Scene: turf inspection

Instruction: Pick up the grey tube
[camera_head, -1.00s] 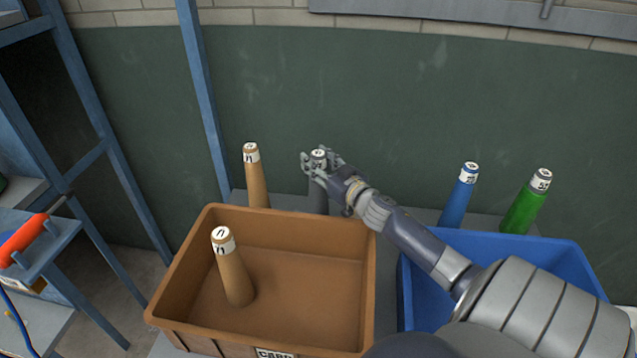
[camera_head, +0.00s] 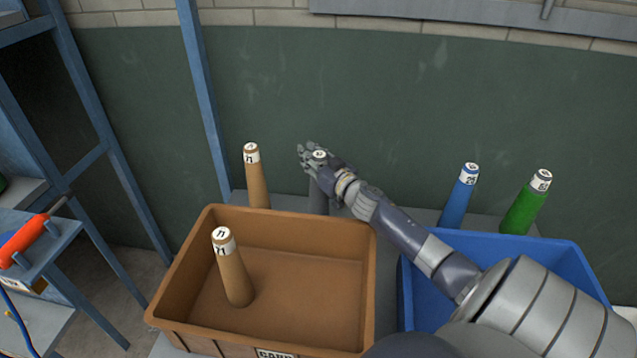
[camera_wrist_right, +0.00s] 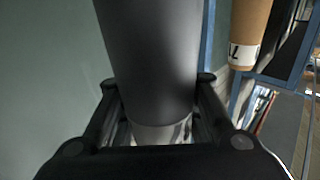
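The grey tube (camera_head: 319,201) stands upright behind the brown bin, with a white label band at its top. My right gripper (camera_head: 315,158) is at its upper end, with fingers on either side of it. In the right wrist view the grey tube (camera_wrist_right: 155,60) fills the space between the two dark fingers of the right gripper (camera_wrist_right: 158,82). The fingertips lie close along its sides; whether they press on it I cannot tell. My left gripper is not in view.
A brown bin (camera_head: 320,225) holds one brown tube (camera_head: 234,275). Another brown tube (camera_head: 257,180) stands behind it, left of the grey tube. A blue bin (camera_head: 560,250) lies under my right arm, with a blue tube (camera_head: 459,198) and green tube (camera_head: 526,205) behind it.

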